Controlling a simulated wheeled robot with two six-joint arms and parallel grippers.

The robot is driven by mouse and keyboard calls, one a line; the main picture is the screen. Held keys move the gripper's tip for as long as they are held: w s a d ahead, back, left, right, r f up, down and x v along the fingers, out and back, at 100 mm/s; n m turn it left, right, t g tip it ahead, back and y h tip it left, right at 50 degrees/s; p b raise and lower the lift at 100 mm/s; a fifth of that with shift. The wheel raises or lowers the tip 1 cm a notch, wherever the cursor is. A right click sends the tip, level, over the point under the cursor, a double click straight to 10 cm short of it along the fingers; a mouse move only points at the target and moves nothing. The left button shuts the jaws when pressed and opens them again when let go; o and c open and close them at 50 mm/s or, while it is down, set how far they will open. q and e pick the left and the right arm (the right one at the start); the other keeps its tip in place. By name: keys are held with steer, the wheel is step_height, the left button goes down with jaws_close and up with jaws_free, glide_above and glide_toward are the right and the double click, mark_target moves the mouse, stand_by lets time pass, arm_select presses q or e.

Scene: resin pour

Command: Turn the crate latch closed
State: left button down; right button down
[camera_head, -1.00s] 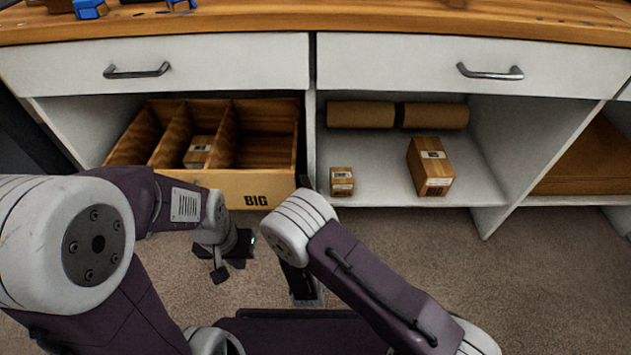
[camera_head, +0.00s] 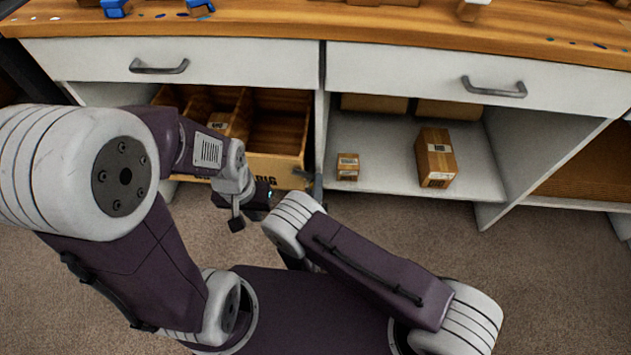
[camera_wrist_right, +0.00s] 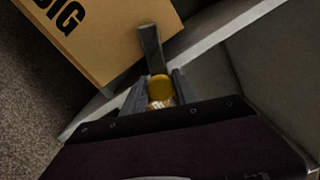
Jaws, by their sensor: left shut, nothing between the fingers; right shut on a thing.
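The wooden crate (camera_head: 262,165) marked BIG sits in the left bay under the counter; its front also shows in the right wrist view (camera_wrist_right: 105,40). The latch (camera_wrist_right: 150,48), a dark grey lever with a brass-coloured round pivot, overlaps the crate's front edge in the right wrist view. My right gripper (camera_wrist_right: 160,92) is shut on the latch, a finger on each side of the pivot. In the head view my right arm hides most of that gripper. My left gripper (camera_head: 240,221) is shut and empty, in front of the crate, partly covering its lettering.
A white divider (camera_head: 321,135) separates the bays. Drawers (camera_head: 170,62) are shut above. Carpet (camera_head: 540,290) is clear at right.

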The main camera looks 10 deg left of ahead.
steer(key=shift+f+n+p, duration=0.1)
steer(key=shift+n+p, duration=0.6)
steer(key=shift+n, duration=1.4)
steer(key=c, duration=1)
jaws_free()
